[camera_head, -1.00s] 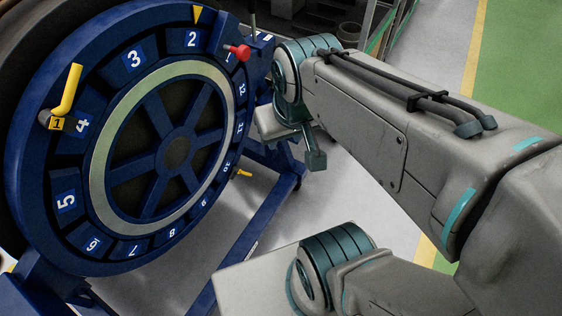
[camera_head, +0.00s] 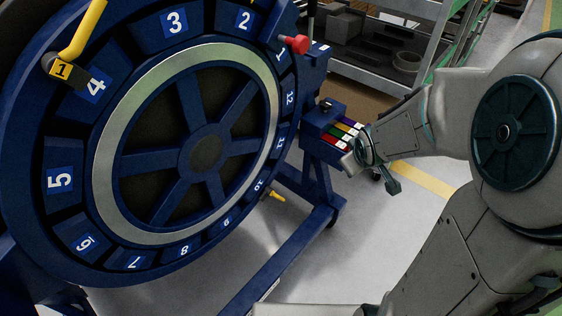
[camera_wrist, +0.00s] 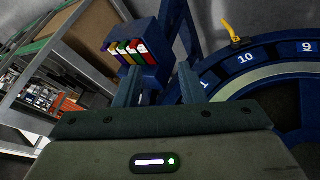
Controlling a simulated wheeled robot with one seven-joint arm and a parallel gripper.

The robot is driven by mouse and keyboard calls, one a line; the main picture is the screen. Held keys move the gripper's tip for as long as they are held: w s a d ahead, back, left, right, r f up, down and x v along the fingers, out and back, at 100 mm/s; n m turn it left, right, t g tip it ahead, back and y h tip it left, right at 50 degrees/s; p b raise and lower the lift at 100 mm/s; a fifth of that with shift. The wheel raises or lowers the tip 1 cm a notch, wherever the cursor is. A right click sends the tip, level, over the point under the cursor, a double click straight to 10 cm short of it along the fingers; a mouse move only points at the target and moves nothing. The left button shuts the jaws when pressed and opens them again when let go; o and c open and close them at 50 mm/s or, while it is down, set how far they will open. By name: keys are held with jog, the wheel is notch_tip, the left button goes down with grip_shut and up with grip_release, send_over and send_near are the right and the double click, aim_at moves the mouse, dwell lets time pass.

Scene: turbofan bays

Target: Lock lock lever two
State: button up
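The large blue ring (camera_head: 58,140) with numbered white-on-blue labels stands upright at the left of the head view. A yellow lever (camera_head: 84,28) with a plate marked 1 sits near label 4. A second, small yellow lever (camera_head: 275,195) sits near label 10 at the lower right of the ring; no number is readable on it. This lever also shows in the wrist view (camera_wrist: 232,34), above label 10. My gripper (camera_head: 378,172) is right of the ring, clear of both levers. In the wrist view its two fingers (camera_wrist: 160,82) are apart with nothing between them.
A blue box with coloured tabs (camera_head: 338,130) stands beside the ring, close to my gripper. A red knob (camera_head: 297,44) sticks out near label 1. A grey shelf rack (camera_head: 400,45) is behind. Blue stand legs (camera_head: 285,245) cross the floor; the floor right of them looks clear.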

jog(key=w+a+f+n+y+b, duration=0.1)
jog(key=w+f+b, duration=0.1)
jog(key=f, duration=0.4)
jog(key=w+a+f+n+y+b, duration=0.1)
jog(key=w+f+b, duration=0.15)
jog(key=f, duration=0.35)
jog(key=n+t+y+b, duration=0.6)
jog(key=y+b, duration=0.4)
jog(key=b, duration=1.2)
send_near(282, 200)
jog(key=shift+m+t, duration=0.5)
jog(key=shift+m, duration=0.2)
jog(key=b+x, duration=0.1)
jog(key=x, duration=0.7)
jog(key=b+x, duration=0.1)
jog(key=x, duration=0.3)
jog(key=shift+w+a+f+b, duration=0.1)
jog(key=shift+a+f+b, duration=0.2)
jog(key=shift+f+b, duration=0.1)
grip_shut()
